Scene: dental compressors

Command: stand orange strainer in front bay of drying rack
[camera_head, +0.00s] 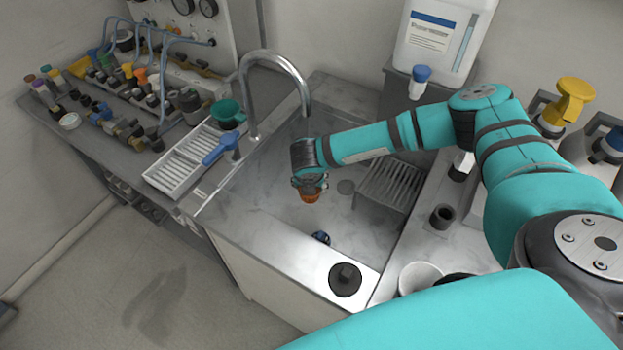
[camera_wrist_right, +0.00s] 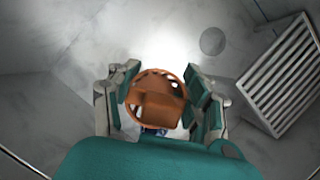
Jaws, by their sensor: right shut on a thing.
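The orange strainer (camera_head: 311,195) is in my right gripper (camera_head: 308,184), over the sink basin. In the right wrist view the strainer (camera_wrist_right: 157,98) shows as a round orange rim with a darker inside, between the two finger pads of the gripper (camera_wrist_right: 163,103). The gripper is shut on it. A white slatted rack (camera_head: 172,180), which looks like the drying rack, lies on the counter left of the sink. A green strainer (camera_head: 226,112) is at its far end, and a blue handled piece (camera_head: 221,149) is at its right side. My left gripper is not in view.
The tap (camera_head: 262,60) arches between the rack and the sink. A grey slatted piece (camera_head: 390,185) is at the sink's right side; it also shows in the wrist view (camera_wrist_right: 283,75). A small blue item (camera_head: 320,238) lies in the basin. A black round piece (camera_head: 345,279) is on the front ledge.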

